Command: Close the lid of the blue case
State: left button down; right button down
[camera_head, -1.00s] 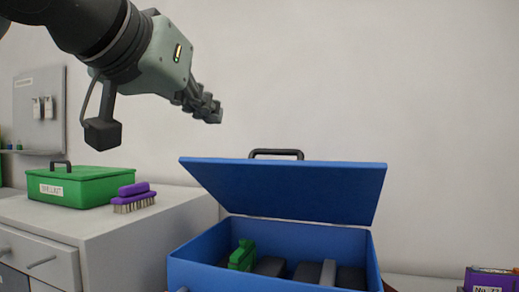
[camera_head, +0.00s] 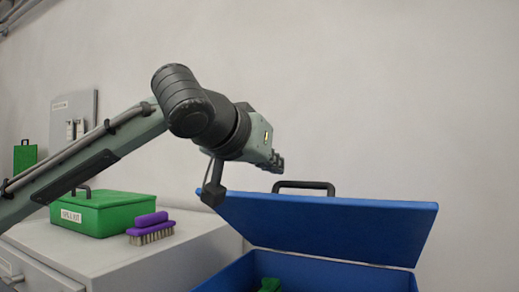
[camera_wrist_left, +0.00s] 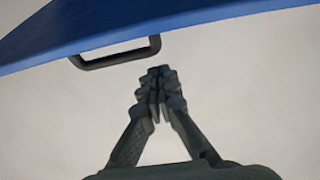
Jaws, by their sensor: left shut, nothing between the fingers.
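The blue case (camera_head: 300,272) stands at the lower right of the head view. Its lid (camera_head: 330,228) is open and tilted up, with a black handle (camera_head: 303,185) on its upper edge. My left gripper (camera_head: 279,163) is shut and empty, above and just left of the handle in the head view. In the left wrist view the shut fingertips (camera_wrist_left: 160,72) are just below the handle (camera_wrist_left: 118,54) and the lid (camera_wrist_left: 150,20), with a visible gap. My right gripper is not in view.
A green spill kit box (camera_head: 103,212) and a purple brush (camera_head: 150,228) sit on a grey cabinet (camera_head: 80,255) left of the case. A green item (camera_head: 270,285) shows inside the case. The wall space above the lid is clear.

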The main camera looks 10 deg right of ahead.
aim_at(276, 190)
pick_arm(q)
jog(key=f, duration=0.1)
jog(key=s+a, duration=0.1)
jog(key=s+f, duration=0.1)
jog(key=shift+a+f, duration=0.25)
jog(key=shift+f, duration=0.35)
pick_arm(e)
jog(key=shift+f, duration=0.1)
pick_arm(q)
jog(key=shift+f, duration=0.15)
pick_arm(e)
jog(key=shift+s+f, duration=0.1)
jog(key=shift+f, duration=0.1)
